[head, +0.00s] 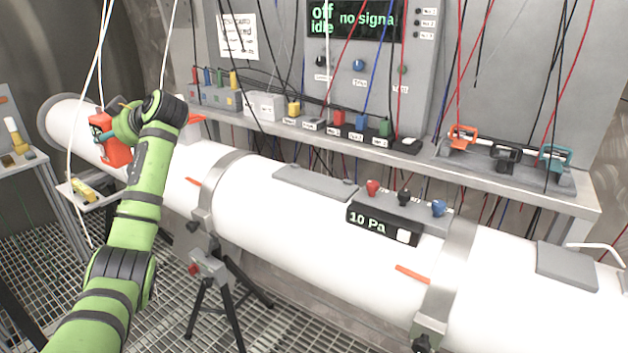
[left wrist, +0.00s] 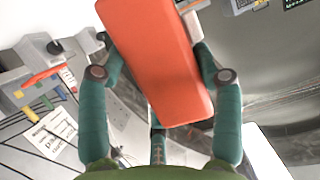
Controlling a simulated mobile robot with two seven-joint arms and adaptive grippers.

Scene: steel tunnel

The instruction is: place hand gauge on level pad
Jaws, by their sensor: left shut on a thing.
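The hand gauge appears to be the orange-red box (head: 113,150) at the upper left of the head view, held above the left part of the white pipe. It also fills the upper middle of the left wrist view (left wrist: 155,60), tilted, between two teal fingers. My left gripper (head: 108,131) is shut on it. Flat grey pads lie on top of the pipe, one near the middle (head: 315,182) and one at the right (head: 567,263). I cannot tell which is the level pad. My right gripper is out of view.
Beside the middle pad are red, black and blue knobs and a "10 Pa" display (head: 382,223). A bench (head: 480,172) with coloured connectors runs behind the pipe. Cables hang in front of the panel. A small shelf (head: 110,192) with a yellow item stands at left.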

